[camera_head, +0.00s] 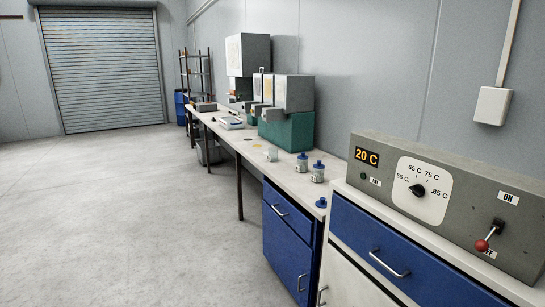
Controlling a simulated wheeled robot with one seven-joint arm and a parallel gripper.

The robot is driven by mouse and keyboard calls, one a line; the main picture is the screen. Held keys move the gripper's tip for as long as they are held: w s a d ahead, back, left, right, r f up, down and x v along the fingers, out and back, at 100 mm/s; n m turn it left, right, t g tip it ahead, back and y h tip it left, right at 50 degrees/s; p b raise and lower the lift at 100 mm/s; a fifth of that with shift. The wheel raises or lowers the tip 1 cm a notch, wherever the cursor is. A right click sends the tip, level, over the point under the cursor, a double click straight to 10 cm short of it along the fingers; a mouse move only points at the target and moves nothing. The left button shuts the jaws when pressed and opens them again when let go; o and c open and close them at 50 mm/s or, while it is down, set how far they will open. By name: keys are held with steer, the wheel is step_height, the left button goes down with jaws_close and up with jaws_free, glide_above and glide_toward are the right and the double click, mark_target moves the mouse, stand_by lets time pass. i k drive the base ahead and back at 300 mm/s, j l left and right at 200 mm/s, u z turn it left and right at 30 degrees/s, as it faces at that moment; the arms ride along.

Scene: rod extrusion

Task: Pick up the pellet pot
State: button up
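The labels are too small to read, so I cannot tell which is the pellet pot. My gripper is not in view.
A grey control box (450,200) with a dial, "20 C" display and red-knobbed lever stands at the right on blue drawers (400,255). A green-based machine (287,132) stands farther along the bench. The floor (120,220) to the left is clear.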

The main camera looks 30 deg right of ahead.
mark_target(272, 157)
steer(key=i, duration=1.2)
steer(key=i+z, duration=0.1)
steer(key=i, duration=0.35)
steer(key=i+j, duration=0.15)
steer(key=i, duration=0.3)
steer(key=i+j+z, duration=0.15)
steer(key=i, duration=0.3)
steer(key=i+j, duration=0.1)
steer(key=i, duration=0.35)
steer(key=i+j+z, duration=0.2)
steer(key=i+z, duration=0.2)
steer(key=i+j+z, duration=0.8)
steer(key=i+j, duration=0.1)
steer(key=i, duration=0.5)
